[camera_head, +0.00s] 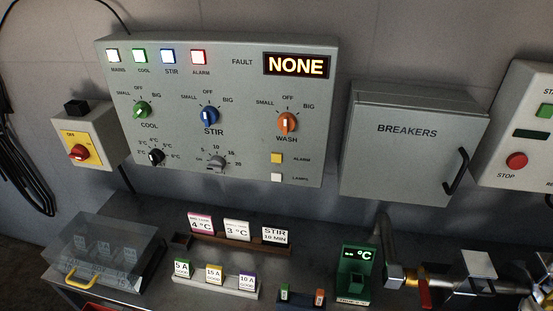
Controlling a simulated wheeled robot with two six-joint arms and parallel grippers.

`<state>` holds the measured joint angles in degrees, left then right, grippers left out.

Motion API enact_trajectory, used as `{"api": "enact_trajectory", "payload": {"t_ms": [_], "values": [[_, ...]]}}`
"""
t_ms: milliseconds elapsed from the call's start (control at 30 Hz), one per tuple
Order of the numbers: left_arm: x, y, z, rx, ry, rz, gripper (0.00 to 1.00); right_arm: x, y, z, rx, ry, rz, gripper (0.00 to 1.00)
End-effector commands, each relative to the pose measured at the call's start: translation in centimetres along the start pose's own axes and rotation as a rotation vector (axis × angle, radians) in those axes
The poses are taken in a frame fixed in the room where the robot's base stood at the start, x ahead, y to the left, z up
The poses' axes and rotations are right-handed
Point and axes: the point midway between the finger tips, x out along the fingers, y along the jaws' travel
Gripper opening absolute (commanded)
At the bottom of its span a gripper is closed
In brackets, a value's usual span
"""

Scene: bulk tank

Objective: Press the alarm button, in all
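The grey control panel (235,105) hangs on the wall at upper left of centre. The alarm button (276,158) is a small yellow square at the panel's lower right, with the word ALARM beside it. A white lamps button (276,177) sits just below it. The alarm lamp (198,57), red-framed, is in the top row beside the mains, cool and stir lamps. The fault display (297,65) reads NONE. Nothing covers the alarm button. Neither of my grippers is in view.
The orange wash knob (287,123) is above the alarm button. A closed breakers box (408,145) is to the right. On the bench below stand a card rack (228,244), a fuse rack (215,284), a green thermometer (356,273) and a clear-lidded box (105,250). Pipework fills the lower right.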

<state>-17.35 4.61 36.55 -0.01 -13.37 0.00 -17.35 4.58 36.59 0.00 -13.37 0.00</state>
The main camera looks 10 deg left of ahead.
Motion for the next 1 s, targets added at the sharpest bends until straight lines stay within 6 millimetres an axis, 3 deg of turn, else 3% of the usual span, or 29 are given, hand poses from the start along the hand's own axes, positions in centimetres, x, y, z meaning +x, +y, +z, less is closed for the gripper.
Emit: {"api": "enact_trajectory", "payload": {"t_ms": [67,1000], "values": [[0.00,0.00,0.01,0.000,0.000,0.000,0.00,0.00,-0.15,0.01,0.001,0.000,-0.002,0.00],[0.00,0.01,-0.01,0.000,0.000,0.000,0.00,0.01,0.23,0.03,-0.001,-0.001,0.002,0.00]]}}
